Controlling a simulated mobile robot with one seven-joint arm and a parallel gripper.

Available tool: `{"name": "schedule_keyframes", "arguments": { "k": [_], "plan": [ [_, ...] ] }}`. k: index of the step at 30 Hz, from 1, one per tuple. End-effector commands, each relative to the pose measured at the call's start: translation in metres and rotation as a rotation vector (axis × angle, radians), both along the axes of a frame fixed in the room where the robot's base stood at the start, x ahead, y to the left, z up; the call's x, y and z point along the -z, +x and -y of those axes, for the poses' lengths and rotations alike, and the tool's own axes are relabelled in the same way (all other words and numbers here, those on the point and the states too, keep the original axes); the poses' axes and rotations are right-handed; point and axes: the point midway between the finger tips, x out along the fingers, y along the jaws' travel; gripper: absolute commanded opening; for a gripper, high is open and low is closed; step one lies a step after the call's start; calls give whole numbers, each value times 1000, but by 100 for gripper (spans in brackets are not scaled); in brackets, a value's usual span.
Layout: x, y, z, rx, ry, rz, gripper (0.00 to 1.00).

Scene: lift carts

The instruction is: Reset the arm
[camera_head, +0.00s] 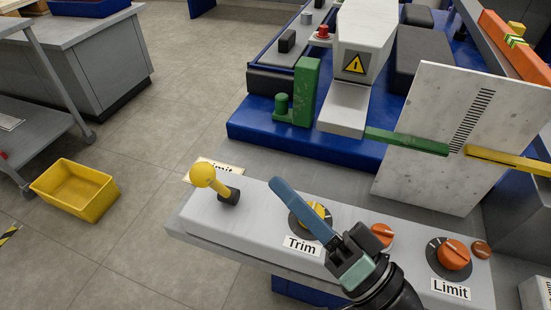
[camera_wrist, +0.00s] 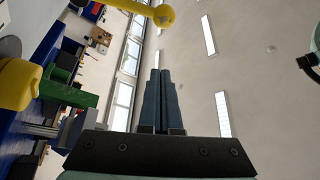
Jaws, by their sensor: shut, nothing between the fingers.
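My gripper (camera_head: 285,190) reaches in from the bottom right of the head view, over the grey control panel (camera_head: 240,222). Its blue fingers are together and empty; they also show shut in the wrist view (camera_wrist: 160,75), pointing at the ceiling and windows. Behind the fingers is the yellow Trim knob (camera_head: 318,211), partly hidden. A yellow ball-topped lever (camera_head: 203,175) stands to the left of the fingers, apart from them. Its yellow ball also shows at the top of the wrist view (camera_wrist: 163,16).
Orange knobs (camera_head: 453,254) sit on the panel's right side, one above a Limit label. Behind the panel stands a blue-based machine (camera_head: 250,125) with a green block (camera_head: 303,92) and a white plate (camera_head: 425,170). A yellow bin (camera_head: 108,200) lies on the open floor at left.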

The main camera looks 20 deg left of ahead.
Motion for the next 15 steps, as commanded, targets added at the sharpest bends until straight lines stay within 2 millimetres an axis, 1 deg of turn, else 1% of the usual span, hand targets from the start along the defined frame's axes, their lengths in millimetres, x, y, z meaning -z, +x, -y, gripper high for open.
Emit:
{"name": "schedule_keyframes", "arguments": {
  "k": [4,7,8,11,12,14,15],
  "plan": [
    [1,-1,2,3,-3,1,0],
    [-3,8,-2,31,-45,9,0],
    [-5,13,-4,49,-69,15,0],
    [-15,36,-11,147,-180,48,0],
    [-23,47,-13,202,-231,69,0],
    [-37,63,-13,294,-307,110,0],
    [-48,73,-11,362,-352,144,0]
  ]
}}
